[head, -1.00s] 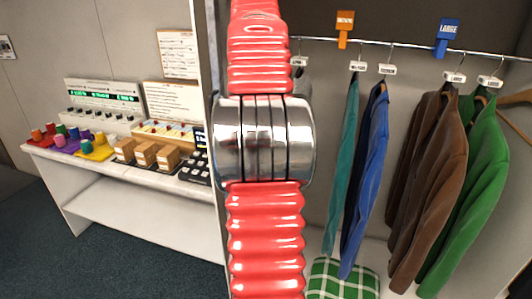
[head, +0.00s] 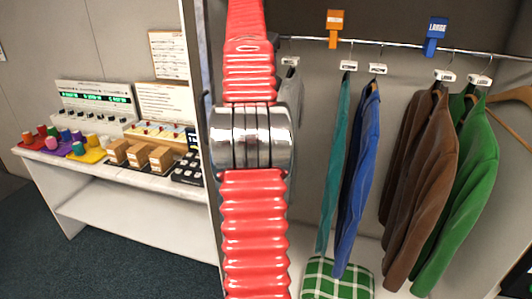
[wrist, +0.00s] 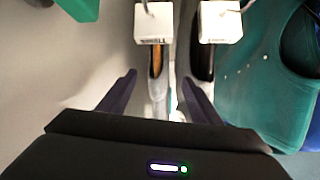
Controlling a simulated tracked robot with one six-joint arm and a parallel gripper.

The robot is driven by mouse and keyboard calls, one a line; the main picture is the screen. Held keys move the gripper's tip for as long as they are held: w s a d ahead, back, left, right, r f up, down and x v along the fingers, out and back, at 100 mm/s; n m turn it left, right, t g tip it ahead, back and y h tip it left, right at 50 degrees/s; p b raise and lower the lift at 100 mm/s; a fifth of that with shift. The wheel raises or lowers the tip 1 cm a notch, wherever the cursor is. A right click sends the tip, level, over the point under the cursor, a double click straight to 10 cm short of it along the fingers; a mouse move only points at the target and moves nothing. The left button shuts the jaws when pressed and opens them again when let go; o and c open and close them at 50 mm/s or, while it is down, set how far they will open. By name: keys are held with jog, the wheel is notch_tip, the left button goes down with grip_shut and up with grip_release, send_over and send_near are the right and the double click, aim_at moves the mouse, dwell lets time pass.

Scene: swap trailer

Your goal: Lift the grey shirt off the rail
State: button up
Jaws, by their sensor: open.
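A strip of grey shirt (head: 290,88) shows on the rail just right of my red arm in the head view; my arm hides the rest. In the wrist view, a narrow pale grey garment (wrist: 158,97) hangs edge-on under a white-tagged hanger (wrist: 153,24). My gripper (wrist: 159,77) is open, its two dark fingers apart on either side of this garment, below the tag. I cannot tell whether either finger touches cloth. The head view does not show my gripper.
A second tagged hanger (wrist: 218,22) is close on the right, with a teal garment (wrist: 262,85) beyond it. On the rail (head: 400,46) hang teal, blue (head: 358,180), brown (head: 420,180) and green (head: 465,190) garments. A green checked cushion (head: 337,283) lies below. A workbench (head: 110,165) stands left.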

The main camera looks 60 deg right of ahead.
jog(key=x, duration=0.5)
jog(key=shift+d+f, duration=0.2)
jog(key=shift+f, duration=0.15)
jog(key=x, duration=0.5)
jog(key=shift+w+d, duration=0.1)
dwell(0.4)
